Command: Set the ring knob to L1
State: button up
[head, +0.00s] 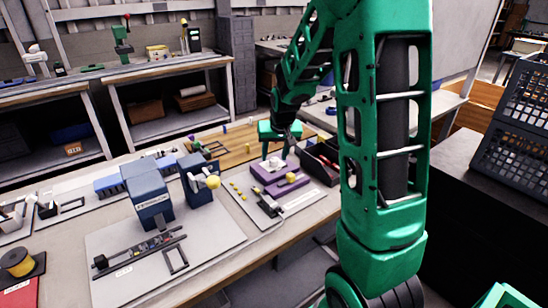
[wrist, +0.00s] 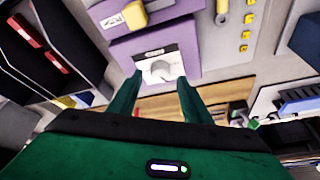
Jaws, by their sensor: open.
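A pale round knob (wrist: 160,70) sits on a white square plate on a purple block (wrist: 182,33) in the wrist view; it looks like the ring knob. My gripper (wrist: 158,84) is open, its two green fingers spread either side of the plate's near edge. I cannot tell whether they touch anything. In the head view my gripper (head: 279,154) is above the far end of the purple block (head: 264,177). The plate's marks are too small to read, so the knob's setting cannot be told.
A yellow knob (head: 291,178) stands on the purple block. A dark open bin (head: 322,165) is close to its right. Blue machines (head: 148,195) stand to the left. Several small yellow pieces (wrist: 247,33) lie on the grey board beside the block.

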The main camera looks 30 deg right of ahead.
jog(key=shift+x, duration=0.8)
